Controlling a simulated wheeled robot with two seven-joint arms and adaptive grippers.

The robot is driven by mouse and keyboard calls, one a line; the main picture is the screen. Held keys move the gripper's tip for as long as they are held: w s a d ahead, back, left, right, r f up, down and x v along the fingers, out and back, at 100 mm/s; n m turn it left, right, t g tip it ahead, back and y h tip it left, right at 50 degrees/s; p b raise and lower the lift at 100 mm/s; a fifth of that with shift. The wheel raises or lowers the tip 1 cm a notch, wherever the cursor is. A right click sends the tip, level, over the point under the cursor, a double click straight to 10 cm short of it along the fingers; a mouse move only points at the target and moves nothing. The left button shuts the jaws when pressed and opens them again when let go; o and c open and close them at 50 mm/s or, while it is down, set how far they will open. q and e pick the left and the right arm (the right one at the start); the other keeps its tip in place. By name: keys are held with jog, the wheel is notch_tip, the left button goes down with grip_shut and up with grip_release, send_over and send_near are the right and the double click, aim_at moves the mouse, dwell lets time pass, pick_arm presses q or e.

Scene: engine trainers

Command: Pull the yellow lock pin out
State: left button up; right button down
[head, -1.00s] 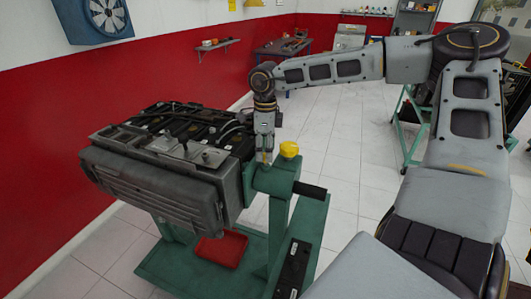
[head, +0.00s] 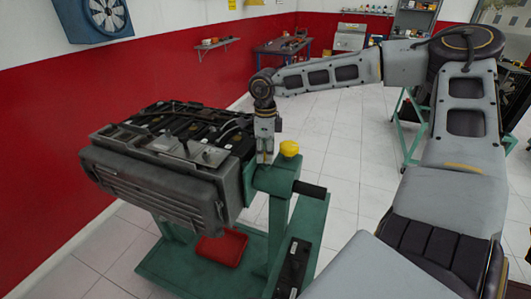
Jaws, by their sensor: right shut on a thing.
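The yellow lock pin (head: 264,158) shows only as a thin sliver at the top of the green engine stand's head (head: 274,180); the fingers hide most of it. My right gripper (head: 265,156) points down and is shut on it, just behind the engine block. A bigger yellow knob (head: 289,148) sits on the same green head, just right of the fingers and apart from them. My left gripper is not in view.
The grey engine (head: 155,180) is mounted left of the green head. A red tray (head: 222,247) lies on the stand's base below. A dark handle (head: 310,190) sticks out to the right. Open tiled floor lies beyond.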

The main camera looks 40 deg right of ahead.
aim_at(265, 153)
jog(key=shift+r+p, duration=0.4)
jog(key=shift+r, duration=1.85)
jog(key=shift+w, duration=0.15)
jog(key=c, duration=1.5)
grip_release()
jog(key=shift+r, duration=0.1)
jog(key=o, duration=0.4)
jog(key=shift+s, duration=0.2)
jog(key=shift+c, duration=0.2)
jog(key=shift+r, duration=0.7)
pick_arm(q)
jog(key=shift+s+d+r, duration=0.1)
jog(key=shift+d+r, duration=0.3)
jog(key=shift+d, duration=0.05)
pick_arm(e)
notch_tip(265, 153, up, 10)
jog(key=shift+r, duration=0.2)
jog(key=shift+w, duration=0.1)
